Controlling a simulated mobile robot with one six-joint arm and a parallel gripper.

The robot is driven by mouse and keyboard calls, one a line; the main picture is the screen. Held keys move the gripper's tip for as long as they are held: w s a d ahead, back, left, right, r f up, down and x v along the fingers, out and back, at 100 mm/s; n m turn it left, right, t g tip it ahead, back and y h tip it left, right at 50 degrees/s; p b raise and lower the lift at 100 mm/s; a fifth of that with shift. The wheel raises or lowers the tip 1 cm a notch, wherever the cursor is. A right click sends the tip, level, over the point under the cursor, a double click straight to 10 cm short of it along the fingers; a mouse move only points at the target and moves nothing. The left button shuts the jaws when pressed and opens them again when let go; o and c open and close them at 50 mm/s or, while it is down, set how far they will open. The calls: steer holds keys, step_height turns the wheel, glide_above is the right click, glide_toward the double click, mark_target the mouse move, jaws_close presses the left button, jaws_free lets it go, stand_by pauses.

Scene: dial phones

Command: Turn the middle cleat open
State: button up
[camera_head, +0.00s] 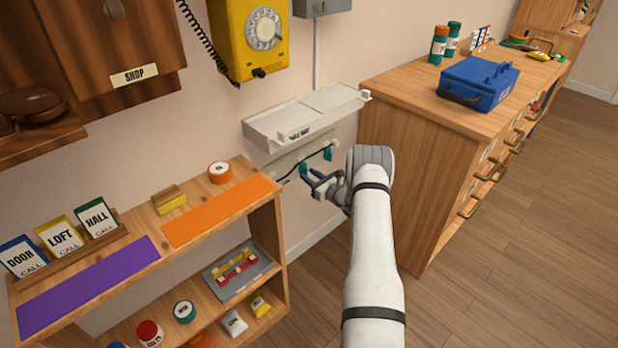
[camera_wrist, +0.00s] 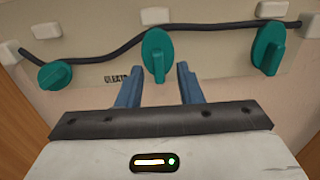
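In the wrist view, three teal cleats sit along a black cord on a pale panel. The middle cleat (camera_wrist: 157,55) is a disc with a raised lever, roughly upright in the picture. The left cleat (camera_wrist: 54,75) has its lever tilted, and the right cleat (camera_wrist: 267,50) has its lever nearly upright. In the head view my gripper (camera_head: 318,184) is in front of the panel, close to the teal cleats; part of the panel is hidden by my arm.
A pale shelf (camera_head: 306,116) juts from the wall above the panel. A wooden cabinet (camera_head: 430,160) with a blue box (camera_head: 478,85) stands close on the right. A wooden shelf unit (camera_head: 135,290) stands on the left. A yellow dial phone (camera_head: 250,40) hangs above.

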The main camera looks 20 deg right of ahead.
steer(key=shift+w+a, duration=0.15)
steer(key=shift+c, duration=0.3)
jaws_close()
